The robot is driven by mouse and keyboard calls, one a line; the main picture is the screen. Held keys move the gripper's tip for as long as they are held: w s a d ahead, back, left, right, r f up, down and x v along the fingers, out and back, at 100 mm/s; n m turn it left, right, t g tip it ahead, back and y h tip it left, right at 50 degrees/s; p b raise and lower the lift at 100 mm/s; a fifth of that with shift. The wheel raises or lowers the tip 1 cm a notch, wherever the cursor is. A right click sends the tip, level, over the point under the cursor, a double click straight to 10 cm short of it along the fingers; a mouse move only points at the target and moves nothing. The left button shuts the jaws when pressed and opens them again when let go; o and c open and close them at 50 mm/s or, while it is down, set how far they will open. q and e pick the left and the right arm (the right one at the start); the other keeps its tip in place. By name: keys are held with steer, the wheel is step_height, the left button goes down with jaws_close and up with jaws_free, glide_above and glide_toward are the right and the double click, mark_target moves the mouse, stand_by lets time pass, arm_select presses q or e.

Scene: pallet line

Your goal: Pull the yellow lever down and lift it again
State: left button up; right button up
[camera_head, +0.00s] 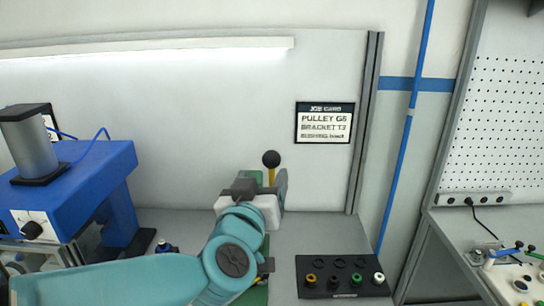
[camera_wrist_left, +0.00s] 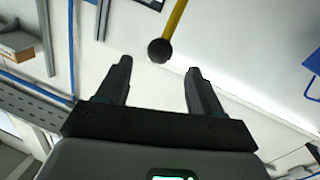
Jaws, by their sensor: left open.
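The yellow lever (camera_head: 271,178) stands upright with a black ball knob (camera_head: 271,159) on top, in the middle of the head view. My left gripper (camera_head: 262,184) is around the lower part of the picture of the lever, and hides its base. In the left wrist view my left gripper (camera_wrist_left: 159,68) is open, with nothing between its fingers. There the black knob (camera_wrist_left: 160,50) appears just beyond the fingertips, near the middle of the gap, and the yellow lever (camera_wrist_left: 174,17) runs up from it. My right gripper is not in view.
A blue press-like machine (camera_head: 85,185) stands at the left. A black block (camera_head: 318,285) with coloured knobs lies on the bench to the right of my arm. A job card (camera_head: 324,122) hangs on the back panel.

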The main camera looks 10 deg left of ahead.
mark_target(270, 165)
arm_select(q)
steer(key=w+p, duration=0.1)
steer(key=w, duration=0.7)
steer(key=shift+w+a+p, duration=0.1)
steer(key=shift+p, duration=0.2)
steer(key=shift+w, duration=0.35)
steer(key=shift+r, duration=0.1)
steer(key=shift+c, duration=0.3)
jaws_close()
